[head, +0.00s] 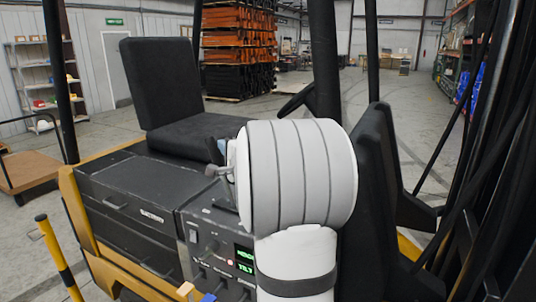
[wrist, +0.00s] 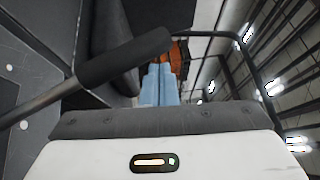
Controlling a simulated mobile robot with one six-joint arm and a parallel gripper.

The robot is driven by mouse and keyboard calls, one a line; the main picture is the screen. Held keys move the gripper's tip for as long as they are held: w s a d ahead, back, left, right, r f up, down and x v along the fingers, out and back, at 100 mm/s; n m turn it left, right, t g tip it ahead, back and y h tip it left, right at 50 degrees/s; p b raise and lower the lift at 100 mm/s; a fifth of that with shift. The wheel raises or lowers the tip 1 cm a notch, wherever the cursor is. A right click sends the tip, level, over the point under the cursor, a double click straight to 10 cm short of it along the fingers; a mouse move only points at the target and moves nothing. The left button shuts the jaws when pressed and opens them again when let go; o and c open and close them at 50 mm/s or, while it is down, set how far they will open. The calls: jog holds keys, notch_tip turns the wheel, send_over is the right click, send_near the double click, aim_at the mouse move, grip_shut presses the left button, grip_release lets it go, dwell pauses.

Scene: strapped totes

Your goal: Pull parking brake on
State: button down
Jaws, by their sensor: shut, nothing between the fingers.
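A lever with a black grip (wrist: 125,57) and a bare metal shaft (wrist: 40,102) crosses the left of the wrist view; it looks like the parking brake lever. Its grip end lies close beside the fingertips, and I cannot tell whether they touch. My gripper (wrist: 159,68) shows two light blue fingers side by side, shut with nothing between them. In the head view my gripper (head: 220,146) is mostly hidden behind my white wrist, above the dark console (head: 215,235). The lever is hard to make out there.
The truck's black seat (head: 175,95) stands behind the console. A dark backrest (head: 375,165) and mast posts rise at the right. A yellow-and-black post (head: 57,255) is at the lower left. A stack of orange racks (head: 238,45) stands farther back.

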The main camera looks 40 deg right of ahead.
jog(key=s+r, duration=0.3)
jog(key=s, duration=0.8)
jog(key=s+a+r, duration=0.1)
jog(key=s+r, duration=0.2)
jog(key=s, duration=0.7)
jog(key=shift+s+r+b, duration=0.3)
jog(key=shift+s+b, duration=0.1)
jog(key=shift+b, duration=0.05)
